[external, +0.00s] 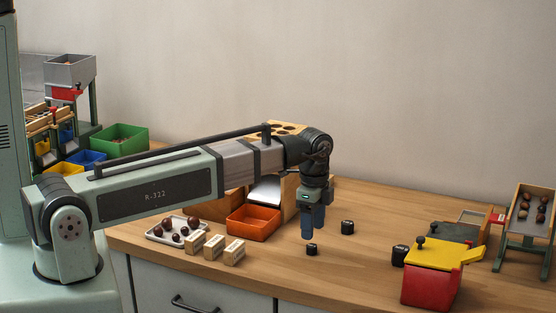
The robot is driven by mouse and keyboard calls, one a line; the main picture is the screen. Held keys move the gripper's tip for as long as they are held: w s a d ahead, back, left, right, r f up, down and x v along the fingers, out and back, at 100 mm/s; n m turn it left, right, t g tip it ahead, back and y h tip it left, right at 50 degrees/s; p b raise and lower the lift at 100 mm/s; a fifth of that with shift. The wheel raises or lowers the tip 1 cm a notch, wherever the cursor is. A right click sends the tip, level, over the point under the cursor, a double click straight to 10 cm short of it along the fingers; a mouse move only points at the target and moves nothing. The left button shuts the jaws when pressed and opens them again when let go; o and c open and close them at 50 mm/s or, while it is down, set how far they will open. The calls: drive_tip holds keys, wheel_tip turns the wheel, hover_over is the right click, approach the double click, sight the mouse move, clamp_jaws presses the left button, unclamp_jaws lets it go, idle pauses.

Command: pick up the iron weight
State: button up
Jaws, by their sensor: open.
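Small dark blocks that look like iron weights sit on the wooden table. One small dark block (311,250) is just below my gripper (314,235). A larger dark block (347,227) stands to the right of the fingers. Another dark block (399,256) is farther right, beside the red box. I cannot tell which one is the iron weight. My gripper points down with its blue fingers open. The fingertips appear slightly above the small block, with nothing seen between them.
A red box with a yellow lid (432,255) stands at the right front. An orange tray (254,222), a white tray of chestnuts (156,237) and light wooden blocks (213,247) lie left. A sloped chestnut rack (525,212) is far right. Table around the dark blocks is mostly clear.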

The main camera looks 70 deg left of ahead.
sight(313, 246)
drive_tip(key=shift+d+f, duration=0.1)
drive_tip(key=shift+f, duration=2.4)
clamp_jaws()
